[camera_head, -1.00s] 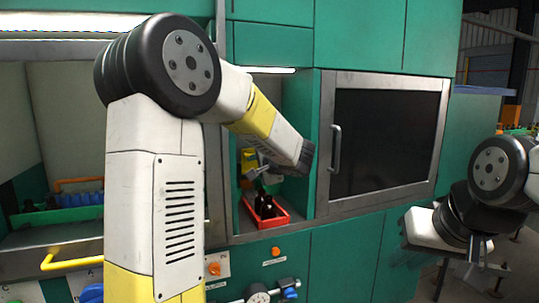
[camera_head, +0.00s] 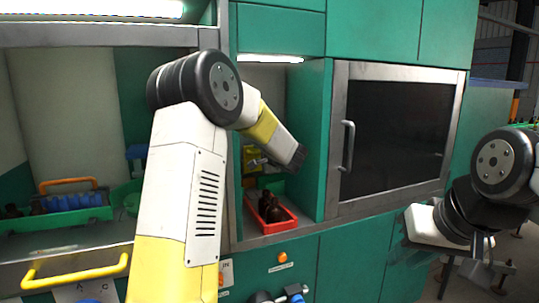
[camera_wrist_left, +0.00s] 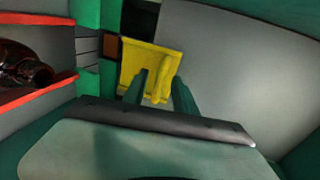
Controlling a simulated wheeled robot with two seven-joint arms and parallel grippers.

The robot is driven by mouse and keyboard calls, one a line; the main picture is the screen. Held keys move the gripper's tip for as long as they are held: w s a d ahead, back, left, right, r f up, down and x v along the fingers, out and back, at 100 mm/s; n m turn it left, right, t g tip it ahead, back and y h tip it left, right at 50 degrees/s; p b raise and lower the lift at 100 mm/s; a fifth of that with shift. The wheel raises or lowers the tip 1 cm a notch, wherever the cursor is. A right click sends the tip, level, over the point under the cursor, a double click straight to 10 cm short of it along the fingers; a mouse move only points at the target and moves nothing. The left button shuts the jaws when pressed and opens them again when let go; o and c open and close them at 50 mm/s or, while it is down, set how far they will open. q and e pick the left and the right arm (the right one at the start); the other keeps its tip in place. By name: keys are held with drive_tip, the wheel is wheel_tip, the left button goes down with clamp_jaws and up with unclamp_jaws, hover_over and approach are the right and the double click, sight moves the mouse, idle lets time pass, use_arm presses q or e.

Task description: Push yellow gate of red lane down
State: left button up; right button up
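The yellow gate (camera_wrist_left: 150,68) is upright beyond my left gripper (camera_wrist_left: 161,75) in the left wrist view. The two green fingers are apart and point at its lower part; I cannot tell whether they touch it. In the head view, yellow parts (camera_head: 250,158) show in the recess behind my left gripper (camera_head: 256,163). The red lane (camera_head: 284,226) holds dark amber bottles (camera_head: 272,208) below it. In the wrist view, red edges (camera_wrist_left: 40,90) and a lying bottle (camera_wrist_left: 22,66) show at left. My right gripper (camera_head: 478,272) hangs at the right, far from the gate; its opening is unclear.
A dark-windowed door (camera_head: 400,135) with a vertical handle stands right of the recess. A green tray (camera_head: 60,218) with blue items and a yellow handle (camera_head: 75,268) are at left. Green cabinet walls enclose the recess closely.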

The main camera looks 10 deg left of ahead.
use_arm(q)
drive_tip(key=shift+w+a+f, duration=0.1)
drive_tip(key=shift+w+a, duration=0.15)
drive_tip(key=shift+w, duration=0.05)
clamp_jaws()
idle(1.3)
